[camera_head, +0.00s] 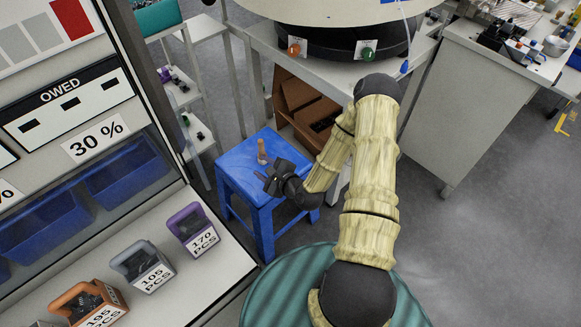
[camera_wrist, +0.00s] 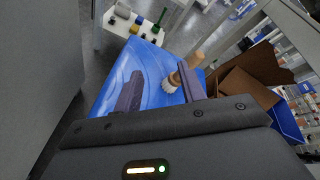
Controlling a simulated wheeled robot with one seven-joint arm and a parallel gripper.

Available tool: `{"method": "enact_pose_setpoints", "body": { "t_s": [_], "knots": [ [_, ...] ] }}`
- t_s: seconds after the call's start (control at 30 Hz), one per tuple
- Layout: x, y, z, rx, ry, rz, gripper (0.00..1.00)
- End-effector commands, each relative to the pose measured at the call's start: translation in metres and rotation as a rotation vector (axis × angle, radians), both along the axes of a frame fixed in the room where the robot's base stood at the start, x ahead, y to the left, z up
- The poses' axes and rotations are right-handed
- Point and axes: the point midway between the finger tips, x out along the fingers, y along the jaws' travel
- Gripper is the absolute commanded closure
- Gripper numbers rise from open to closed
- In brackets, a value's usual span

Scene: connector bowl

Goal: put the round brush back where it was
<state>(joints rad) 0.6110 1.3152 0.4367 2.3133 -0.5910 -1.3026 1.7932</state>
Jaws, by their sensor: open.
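The round brush (camera_head: 262,153) stands on the blue stool (camera_head: 238,163), its wooden handle up. In the wrist view the brush (camera_wrist: 172,84) shows pale bristles and a tan handle leaning to the upper right. The stool top (camera_wrist: 143,62) lies beyond the fingers there. My gripper (camera_head: 269,179) is over the near side of the stool, just in front of the brush. In the wrist view my gripper (camera_wrist: 157,84) is open and empty. The brush is near the right finger, partly hidden behind it; I cannot tell whether they touch.
Brown cardboard boxes (camera_head: 303,108) stand right behind the stool, under a grey table with a large round machine (camera_head: 340,35). At the left, a counter holds labelled bins (camera_head: 143,264). A white shelf unit (camera_head: 184,92) is behind. Open floor (camera_head: 480,240) lies at the right.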

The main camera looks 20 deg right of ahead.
Motion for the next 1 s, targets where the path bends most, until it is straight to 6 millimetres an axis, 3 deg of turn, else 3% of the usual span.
{"method": "enact_pose_setpoints", "body": {
  "t_s": [0.47, 0.77, 1.0],
  "knots": [
    [-0.017, -0.009, 0.037, -0.813, 0.084, 0.488, 0.59],
    [-0.043, -0.026, 0.082, -1.202, 0.137, 0.774, 0.59],
    [-0.075, -0.033, 0.126, -1.427, 0.171, 1.007, 0.59]
  ]
}}
